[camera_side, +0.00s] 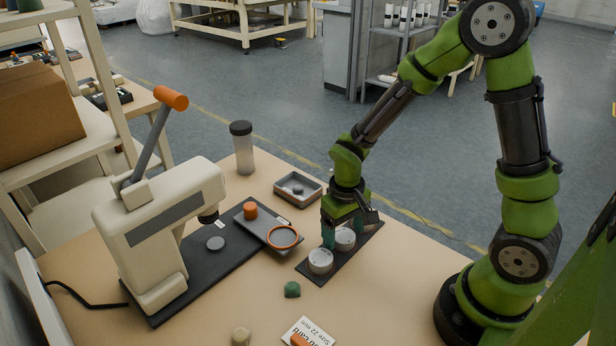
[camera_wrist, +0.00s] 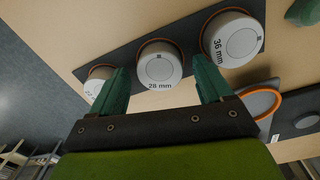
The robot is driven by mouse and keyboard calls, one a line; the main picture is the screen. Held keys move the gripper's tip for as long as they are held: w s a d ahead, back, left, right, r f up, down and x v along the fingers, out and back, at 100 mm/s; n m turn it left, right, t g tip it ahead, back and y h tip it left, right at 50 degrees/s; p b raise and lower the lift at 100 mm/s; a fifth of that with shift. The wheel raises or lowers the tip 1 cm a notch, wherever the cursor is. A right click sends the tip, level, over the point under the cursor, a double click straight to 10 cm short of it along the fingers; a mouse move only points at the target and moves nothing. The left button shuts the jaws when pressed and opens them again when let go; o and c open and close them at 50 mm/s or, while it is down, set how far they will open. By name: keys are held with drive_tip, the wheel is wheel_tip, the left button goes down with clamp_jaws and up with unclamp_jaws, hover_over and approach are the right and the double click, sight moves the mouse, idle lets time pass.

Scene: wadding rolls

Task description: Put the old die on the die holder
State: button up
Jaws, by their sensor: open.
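My gripper (camera_side: 343,236) points down over a dark board (camera_side: 314,274), which looks like the die holder. It is open, its green fingers on either side of a white round die marked 28 mm (camera_wrist: 160,68); contact cannot be told. A die marked 36 mm (camera_wrist: 234,40) sits on the board beside it; it is the nearer white die in the side view (camera_side: 320,262). A third die (camera_wrist: 93,84) is partly hidden by a finger. Orange rims show around the dies. Which die is the old one is not marked.
A cream lever press (camera_side: 160,235) stands left on a dark base with a grey disc (camera_side: 215,243). A grey plate with an orange ring (camera_side: 283,237) and orange cylinder (camera_side: 250,211) lies between. A tray (camera_side: 298,190), jar (camera_side: 242,150), green lump (camera_side: 292,289) and card (camera_side: 308,332) are nearby.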

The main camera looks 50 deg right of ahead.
sight(342, 236)
drive_tip(key=s+a+r+t+y, duration=0.1)
drive_tip(key=s+r+t, duration=0.2)
drive_tip(key=r, duration=0.8)
drive_tip(key=s+a+r+m+t+y, duration=0.1)
drive_tip(key=s+r+t, duration=0.3)
drive_tip(key=r, duration=0.7)
drive_tip(key=shift+s+a+r, duration=0.15)
drive_tip(key=shift+s+r, duration=0.15)
drive_tip(key=shift+r, duration=0.1)
